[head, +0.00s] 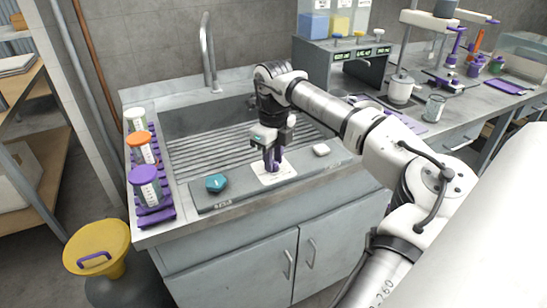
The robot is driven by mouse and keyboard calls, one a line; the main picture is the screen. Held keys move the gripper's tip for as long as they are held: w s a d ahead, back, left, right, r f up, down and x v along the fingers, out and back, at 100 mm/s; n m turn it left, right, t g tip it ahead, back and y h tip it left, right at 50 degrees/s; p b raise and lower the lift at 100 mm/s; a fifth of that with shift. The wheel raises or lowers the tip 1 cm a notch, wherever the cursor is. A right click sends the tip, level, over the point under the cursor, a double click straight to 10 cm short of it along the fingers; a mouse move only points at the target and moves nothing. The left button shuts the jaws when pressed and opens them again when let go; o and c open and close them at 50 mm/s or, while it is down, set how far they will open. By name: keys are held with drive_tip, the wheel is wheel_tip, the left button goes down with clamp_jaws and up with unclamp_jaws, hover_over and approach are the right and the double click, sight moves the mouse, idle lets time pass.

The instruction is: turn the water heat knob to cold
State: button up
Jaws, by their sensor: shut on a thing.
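My gripper (272,161) reaches down over the front ledge of the sink. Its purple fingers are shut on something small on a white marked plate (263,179). This appears to be the water heat knob; the fingers hide it, so I cannot tell which way it points. A teal knob-like piece (215,183) sits on the same ledge to the left, apart from the gripper.
Several lidded jars, one orange-topped (139,139), stand in a purple rack on the left. The tall faucet (208,55) rises behind the ribbed sink basin (200,154). A yellow bin (97,246) stands at lower left.

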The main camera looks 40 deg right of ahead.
drive_tip(key=shift+w+r, duration=0.1)
idle(0.3)
drive_tip(key=o, duration=1)
wheel_tip(320, 180, up, 14)
drive_tip(key=b, duration=0.1)
drive_tip(key=shift+b, duration=0.3)
